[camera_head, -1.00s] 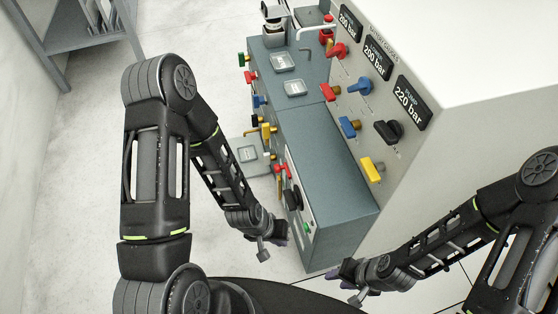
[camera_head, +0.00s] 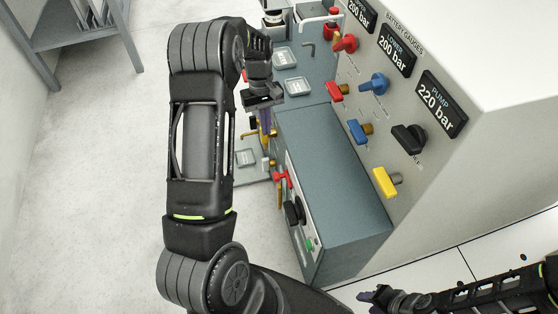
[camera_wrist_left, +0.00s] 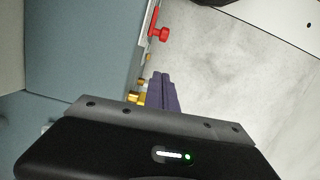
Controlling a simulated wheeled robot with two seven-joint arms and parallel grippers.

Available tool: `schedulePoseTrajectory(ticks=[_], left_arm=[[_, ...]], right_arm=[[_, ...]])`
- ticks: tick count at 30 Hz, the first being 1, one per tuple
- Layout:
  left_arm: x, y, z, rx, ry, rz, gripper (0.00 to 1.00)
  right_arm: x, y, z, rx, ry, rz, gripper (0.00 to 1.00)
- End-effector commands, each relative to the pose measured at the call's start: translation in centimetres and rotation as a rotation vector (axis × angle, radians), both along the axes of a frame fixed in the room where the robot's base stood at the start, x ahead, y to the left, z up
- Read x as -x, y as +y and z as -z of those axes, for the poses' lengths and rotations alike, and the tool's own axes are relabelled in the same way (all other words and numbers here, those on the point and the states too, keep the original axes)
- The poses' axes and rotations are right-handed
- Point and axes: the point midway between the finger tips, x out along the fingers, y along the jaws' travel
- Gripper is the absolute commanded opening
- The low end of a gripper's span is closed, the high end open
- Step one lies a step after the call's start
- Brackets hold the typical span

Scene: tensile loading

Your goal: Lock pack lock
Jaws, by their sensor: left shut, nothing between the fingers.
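A grey-blue bench (camera_head: 330,165) has a row of coloured valve handles along its left side. Which of them is the pack lock I cannot tell. A red handle (camera_head: 281,177) and brass fittings (camera_head: 250,134) show there. In the left wrist view a red handle (camera_wrist_left: 160,33) stands out from the bench side and brass fittings (camera_wrist_left: 136,97) sit beside the fingers. My left gripper (camera_head: 265,122) points down beside that side, its purple fingers (camera_wrist_left: 162,92) shut and empty. My left arm hides several of the handles. My right gripper (camera_head: 368,297) is at the bottom edge, its jaws unclear.
A white panel (camera_head: 480,75) with pressure gauges and red, blue, black and yellow knobs rises right of the bench. The floor (camera_head: 105,180) at left is clear. A grey rack (camera_head: 75,35) stands back left.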

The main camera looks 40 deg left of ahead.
Motion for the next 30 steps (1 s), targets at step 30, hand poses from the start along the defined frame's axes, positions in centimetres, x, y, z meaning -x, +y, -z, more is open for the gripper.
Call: schedulePoseTrajectory(ticks=[30], left_arm=[[1.0,-1.6,9.7,0.001,0.001,-0.002,0.0]], right_arm=[[0.0,0.0,1.1,0.0,0.0,0.0,0.36]])
